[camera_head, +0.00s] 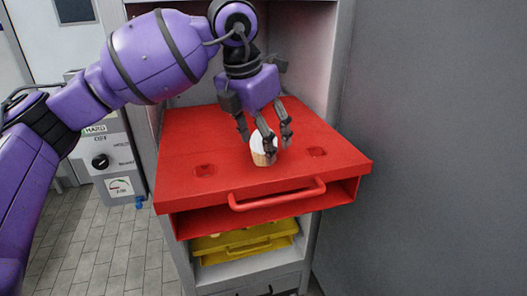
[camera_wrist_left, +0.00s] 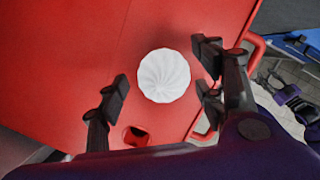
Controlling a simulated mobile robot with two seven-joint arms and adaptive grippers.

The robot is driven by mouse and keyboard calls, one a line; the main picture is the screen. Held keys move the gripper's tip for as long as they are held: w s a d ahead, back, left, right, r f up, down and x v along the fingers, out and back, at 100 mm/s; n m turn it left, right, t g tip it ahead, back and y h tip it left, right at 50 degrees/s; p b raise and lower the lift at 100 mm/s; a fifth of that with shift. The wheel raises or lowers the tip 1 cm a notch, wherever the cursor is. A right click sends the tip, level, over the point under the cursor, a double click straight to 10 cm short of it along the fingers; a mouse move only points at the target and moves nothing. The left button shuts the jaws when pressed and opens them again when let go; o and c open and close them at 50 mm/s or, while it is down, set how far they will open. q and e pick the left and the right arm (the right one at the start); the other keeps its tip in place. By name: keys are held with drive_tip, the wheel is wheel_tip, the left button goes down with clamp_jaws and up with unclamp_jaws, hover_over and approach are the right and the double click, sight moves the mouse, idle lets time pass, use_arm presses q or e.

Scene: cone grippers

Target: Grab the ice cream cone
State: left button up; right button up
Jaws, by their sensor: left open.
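The ice cream cone (camera_head: 263,152) stands upright on top of the red drawer unit (camera_head: 195,185), with a white swirled top and a tan lower part. In the left wrist view its white swirl (camera_wrist_left: 163,76) shows from above, and its lower part is hidden beneath the swirl. My left gripper (camera_head: 267,138) is open and points down over the cone. In the left wrist view the fingers of my left gripper (camera_wrist_left: 160,90) are spread on both sides of the swirl, with red surface showing between them and it. My right gripper is not in view.
The red unit has a front handle (camera_head: 278,195) and two recesses in its top. A yellow tray (camera_head: 245,247) sits below it in the grey cabinet. A grey wall (camera_head: 440,130) stands at the right. A panel with a dial (camera_head: 100,161) stands at the left.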

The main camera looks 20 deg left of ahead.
use_arm(q)
drive_tip(key=shift+x, duration=0.85)
drive_tip(key=shift+c, duration=0.4)
drive_tip(key=shift+w, duration=0.1)
drive_tip(key=c, duration=0.8)
drive_tip(key=shift+c, duration=0.2)
